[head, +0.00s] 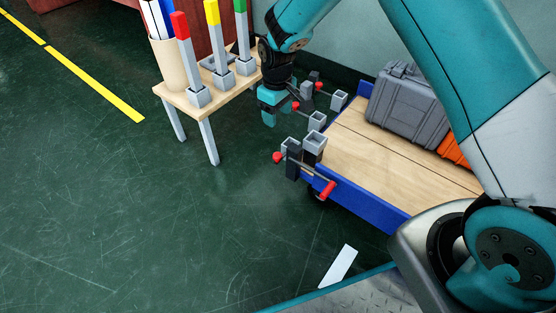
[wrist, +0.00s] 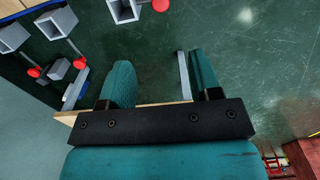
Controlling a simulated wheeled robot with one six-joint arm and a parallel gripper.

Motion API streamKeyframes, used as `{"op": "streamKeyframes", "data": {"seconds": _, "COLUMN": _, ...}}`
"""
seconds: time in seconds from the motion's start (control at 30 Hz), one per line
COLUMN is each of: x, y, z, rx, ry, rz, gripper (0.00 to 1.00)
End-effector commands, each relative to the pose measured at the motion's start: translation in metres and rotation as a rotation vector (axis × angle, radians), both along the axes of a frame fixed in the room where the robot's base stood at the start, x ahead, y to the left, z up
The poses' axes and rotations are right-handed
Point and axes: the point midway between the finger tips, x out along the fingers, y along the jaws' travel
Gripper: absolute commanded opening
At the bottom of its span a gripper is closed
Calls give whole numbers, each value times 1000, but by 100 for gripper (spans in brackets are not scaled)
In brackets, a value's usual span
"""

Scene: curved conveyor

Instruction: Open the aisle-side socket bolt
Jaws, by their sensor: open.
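Several grey square sockets with red-knobbed bolts line the end of the blue cart (head: 360,211). Farther sockets are a middle one (head: 317,121) and a far one (head: 338,100). I cannot tell for certain which is the aisle-side one. My gripper (head: 272,112) is open and empty, pointing down between the table and the cart. In the wrist view its fingers (wrist: 160,80) are apart, with a socket (wrist: 124,10) and red knob (wrist: 160,5) beyond them.
A small wooden table (head: 175,97) stands left of my gripper, holding red-, yellow- and green-topped posts on grey bases, and a beige container (head: 172,65). The floor in front is clear except for a white strip (head: 338,266).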

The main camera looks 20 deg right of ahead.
Motion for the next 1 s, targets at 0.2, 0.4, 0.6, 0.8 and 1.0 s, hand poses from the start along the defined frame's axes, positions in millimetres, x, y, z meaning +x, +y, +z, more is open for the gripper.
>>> {"op": "streamKeyframes", "data": {"seconds": 0.2, "x": -1, "y": 0, "z": -42, "rx": -1, "ry": 3, "rz": -1, "gripper": 58}}
{"op": "streamKeyframes", "data": {"seconds": 0.4, "x": -1, "y": 0, "z": -89, "rx": 0, "ry": 4, "rz": -1, "gripper": 58}}
{"op": "streamKeyframes", "data": {"seconds": 0.6, "x": -1, "y": 0, "z": -132, "rx": 0, "ry": 2, "rz": -1, "gripper": 58}}
{"op": "streamKeyframes", "data": {"seconds": 0.8, "x": 0, "y": 0, "z": -159, "rx": 1, "ry": 1, "rz": -1, "gripper": 58}}
{"op": "streamKeyframes", "data": {"seconds": 1.0, "x": -1, "y": 0, "z": -168, "rx": 1, "ry": 1, "rz": -1, "gripper": 58}}
